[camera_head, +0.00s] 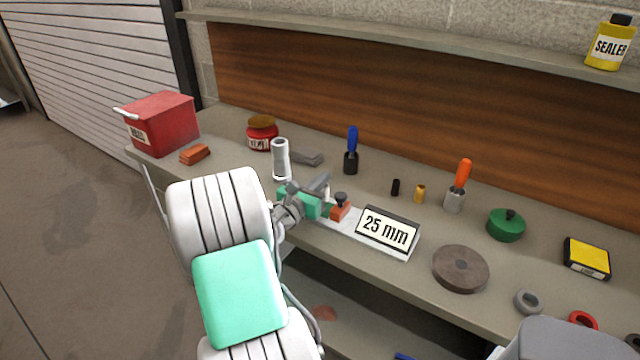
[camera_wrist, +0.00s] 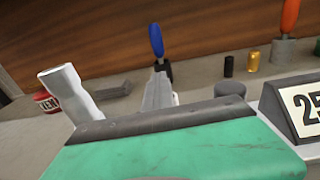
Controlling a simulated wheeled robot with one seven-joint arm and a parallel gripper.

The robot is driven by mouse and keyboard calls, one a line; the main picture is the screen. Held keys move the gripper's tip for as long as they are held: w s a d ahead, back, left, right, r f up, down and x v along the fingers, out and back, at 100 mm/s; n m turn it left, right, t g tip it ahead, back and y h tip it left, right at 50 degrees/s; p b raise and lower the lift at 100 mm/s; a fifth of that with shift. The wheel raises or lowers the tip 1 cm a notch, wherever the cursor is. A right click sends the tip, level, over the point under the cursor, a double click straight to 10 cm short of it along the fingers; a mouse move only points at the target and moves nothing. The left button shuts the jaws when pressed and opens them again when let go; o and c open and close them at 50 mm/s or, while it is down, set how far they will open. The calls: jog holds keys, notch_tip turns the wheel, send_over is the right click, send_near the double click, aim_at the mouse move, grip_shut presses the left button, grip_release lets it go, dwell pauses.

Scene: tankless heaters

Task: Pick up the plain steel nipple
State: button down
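I cannot identify the plain steel nipple with certainty. A small pale piece (camera_head: 327,193) shows partly beside my gripper (camera_head: 308,187), mostly hidden by a grey finger, and may be it. In the wrist view a pale edge (camera_wrist: 176,98) shows right of a grey pointed shape. A small black cylinder (camera_head: 395,187) and a small brass one (camera_head: 419,194) stand upright to the right, clear of my gripper.
A light grey pipe piece (camera_head: 281,160) stands close behind my gripper. A "25 mm" sign (camera_head: 388,231) and orange block (camera_head: 340,211) are to its right. Blue (camera_head: 351,150) and orange-handled (camera_head: 460,184) tools stand behind. A round brown disc (camera_head: 460,269) lies nearer the front.

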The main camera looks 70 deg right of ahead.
notch_tip(320, 180, up, 8)
jog(key=shift+d+r+p, duration=0.1)
jog(key=shift+p, duration=0.55)
jog(key=c, duration=2.1)
grip_release()
jog(key=o, duration=1.7)
jog(key=shift+c, duration=0.2)
